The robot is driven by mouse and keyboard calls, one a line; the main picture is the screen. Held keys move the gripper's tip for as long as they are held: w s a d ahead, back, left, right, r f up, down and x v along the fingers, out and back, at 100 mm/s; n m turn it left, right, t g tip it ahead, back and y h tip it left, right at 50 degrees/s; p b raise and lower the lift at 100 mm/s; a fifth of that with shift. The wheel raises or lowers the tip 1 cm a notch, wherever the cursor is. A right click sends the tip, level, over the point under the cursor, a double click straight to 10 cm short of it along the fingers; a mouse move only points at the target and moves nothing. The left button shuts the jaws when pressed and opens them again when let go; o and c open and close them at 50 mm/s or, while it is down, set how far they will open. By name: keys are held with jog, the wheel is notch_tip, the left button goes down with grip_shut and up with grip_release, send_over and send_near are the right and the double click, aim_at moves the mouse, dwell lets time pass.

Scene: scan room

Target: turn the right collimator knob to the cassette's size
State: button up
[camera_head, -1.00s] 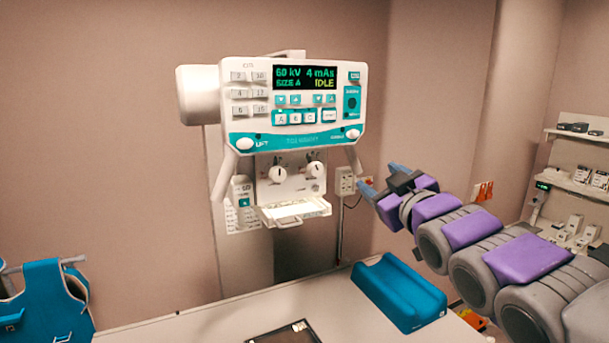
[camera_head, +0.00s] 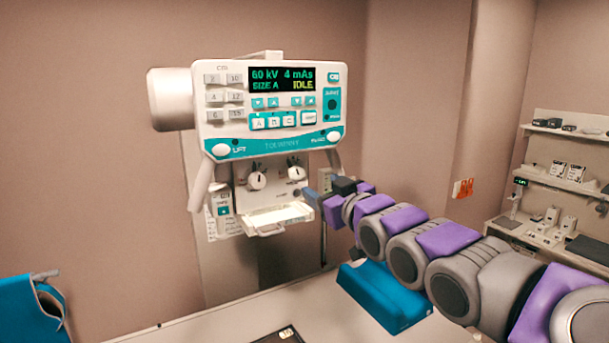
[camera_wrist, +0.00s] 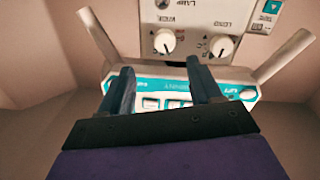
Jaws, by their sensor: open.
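The right collimator knob (camera_head: 296,173), white and round with a dark pointer mark, is on the collimator front below the console. The left knob (camera_head: 257,180) is beside it. The wrist view is upside down; there the right knob (camera_wrist: 164,41) shows at left and the left knob (camera_wrist: 221,46) at right. My gripper (camera_head: 310,197) is just below and right of the right knob. In the wrist view my gripper (camera_wrist: 163,78) is open and empty, its fingers apart, with no visible contact. A dark cassette (camera_head: 278,337) lies on the table, partly cut off. The display (camera_head: 281,78) reads SIZE A.
A lit tray (camera_head: 276,216) juts out below the knobs. A slanted white handle (camera_head: 201,187) hangs left of the collimator. A teal block (camera_head: 385,298) sits on the table (camera_head: 210,325) beneath my arm. Shelves (camera_head: 545,180) stand far right.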

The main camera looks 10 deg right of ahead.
aim_at(299, 174)
jog(key=x, duration=0.4)
jog(key=a+p+x, duration=0.1)
jog(key=x, duration=0.3)
jog(key=shift+w+a, duration=0.1)
jog(key=shift+a, duration=0.15)
jog(key=shift+w+f, duration=0.1)
jog(key=shift+w, duration=0.2)
jog(key=shift+w+d+p, duration=0.3)
jog(key=shift+d, duration=0.15)
jog(key=shift+a, duration=0.35)
jog(key=c, duration=0.6)
jog(key=shift+d, duration=0.1)
jog(key=c, duration=0.4)
jog(key=shift+c, duration=0.2)
